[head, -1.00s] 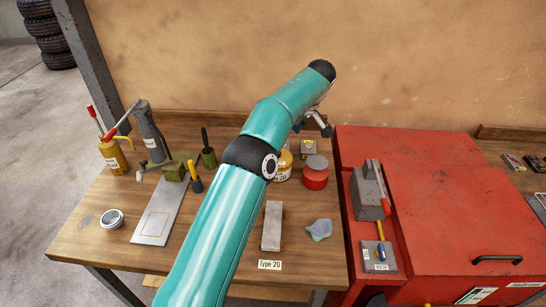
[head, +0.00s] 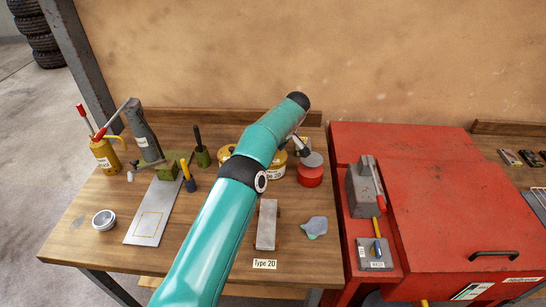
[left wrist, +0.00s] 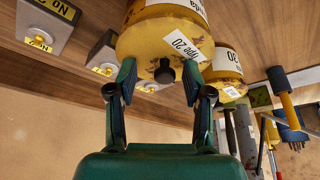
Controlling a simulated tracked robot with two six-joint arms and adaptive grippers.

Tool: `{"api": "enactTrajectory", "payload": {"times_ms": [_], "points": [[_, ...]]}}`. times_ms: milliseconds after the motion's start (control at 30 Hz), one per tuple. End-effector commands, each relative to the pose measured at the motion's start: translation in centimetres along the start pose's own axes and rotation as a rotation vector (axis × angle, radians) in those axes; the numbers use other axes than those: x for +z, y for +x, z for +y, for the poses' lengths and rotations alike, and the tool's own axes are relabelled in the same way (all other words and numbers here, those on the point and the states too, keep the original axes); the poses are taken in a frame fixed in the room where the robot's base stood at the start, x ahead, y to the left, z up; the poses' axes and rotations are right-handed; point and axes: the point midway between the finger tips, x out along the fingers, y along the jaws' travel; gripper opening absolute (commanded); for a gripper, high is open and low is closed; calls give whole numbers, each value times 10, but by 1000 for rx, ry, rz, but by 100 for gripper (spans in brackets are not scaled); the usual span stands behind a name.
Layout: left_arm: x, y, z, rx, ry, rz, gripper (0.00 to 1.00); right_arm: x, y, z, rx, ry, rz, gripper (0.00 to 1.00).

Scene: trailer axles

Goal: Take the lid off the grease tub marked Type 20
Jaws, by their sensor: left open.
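The yellow tub marked Type 20 (head: 278,168) stands at the back of the wooden bench, partly hidden behind my left arm in the head view. In the left wrist view the tub (left wrist: 145,42) fills the top middle, with a dark round knob (left wrist: 164,72) on its lid. My left gripper (left wrist: 157,74) is open, with one finger on each side of the knob; I cannot tell whether either touches it. In the head view my left gripper (head: 301,148) is mostly hidden by its arm. My right gripper is not in view.
A second yellow tub (left wrist: 226,62) stands close beside it, and a red tub (head: 310,174) is to its right. A grey block (head: 267,226), a cloth (head: 314,227) and a Type 20 card (head: 264,264) lie in front. A red cabinet (head: 430,180) borders the bench.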

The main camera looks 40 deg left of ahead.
Motion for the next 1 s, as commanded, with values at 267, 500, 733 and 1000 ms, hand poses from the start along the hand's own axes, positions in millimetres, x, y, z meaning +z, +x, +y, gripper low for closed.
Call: {"api": "enactTrajectory", "payload": {"times_ms": [267,500,733,1000], "points": [[-2,1,-2,-1,-2,0,37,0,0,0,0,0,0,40],[-2,0,-2,-1,-2,0,0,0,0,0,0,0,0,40],[-2,0,-2,-1,-2,0,0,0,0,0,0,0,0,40],[-6,-5,-3,-1,-6,1,0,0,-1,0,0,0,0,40]]}}
